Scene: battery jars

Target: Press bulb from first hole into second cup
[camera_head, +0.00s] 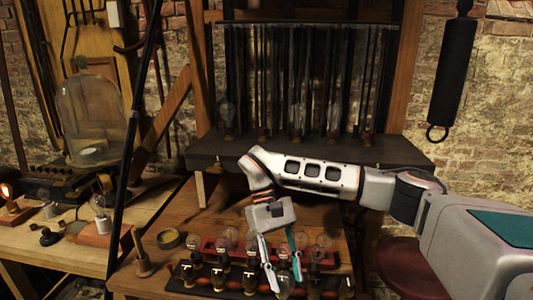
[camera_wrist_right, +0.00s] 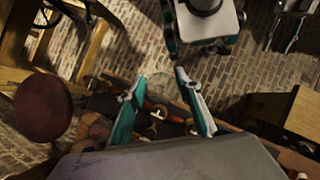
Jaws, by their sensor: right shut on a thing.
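My right gripper (camera_head: 284,283) reaches down over the front of the bench, its two fingers shut on a small clear glass bulb (camera_head: 284,279). The bulb is partly hidden by the fingers. A dark front rack (camera_head: 235,290) carries a row of small cups with pale marks. Behind it, a reddish rack (camera_head: 208,243) holds several clear bulbs. I cannot tell whether the held bulb touches a cup. In the right wrist view the fingers (camera_wrist_right: 159,75) straddle the rack area, and the bulb is not clear. What appears to be my left gripper (camera_wrist_right: 283,35) shows small at upper right.
A dark shelf (camera_head: 300,152) with tall jars stands behind. A red round stool (camera_head: 402,268) is at right. A glass dome (camera_head: 92,115) stands at far left.

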